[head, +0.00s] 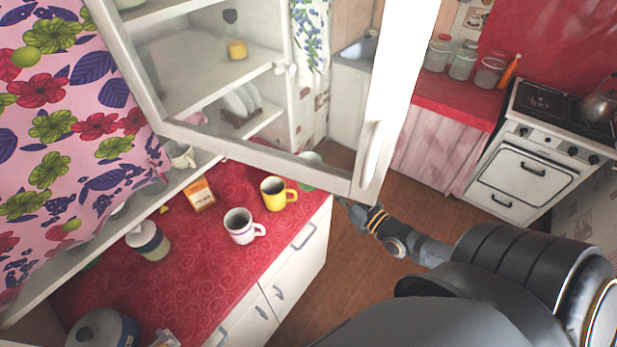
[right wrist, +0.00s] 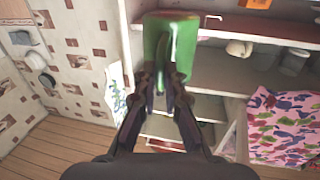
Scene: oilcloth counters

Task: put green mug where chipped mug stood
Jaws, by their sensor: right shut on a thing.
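The green mug (right wrist: 158,42) fills the top of the right wrist view, with pale streaks on its side. My right gripper (right wrist: 166,84) is shut on its handle. In the head view my right gripper (head: 346,204) is partly hidden by the cabinet door's frame, and the green mug (head: 311,181) shows faintly through the glass, beyond the counter's far right end. A white mug with a dark inside (head: 239,226) and a yellow mug (head: 273,193) stand on the red counter. A cream mug (head: 180,155) stands on the ledge. I cannot tell any chip. My left gripper is out of view.
The open glass door (head: 367,150) hangs over the counter's far end, close to my right arm. Behind its glass are shelves with a yellow mug (head: 237,50) and plates (head: 240,98). An orange box (head: 199,195) and a jar (head: 149,241) stand on the red counter (head: 205,275).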

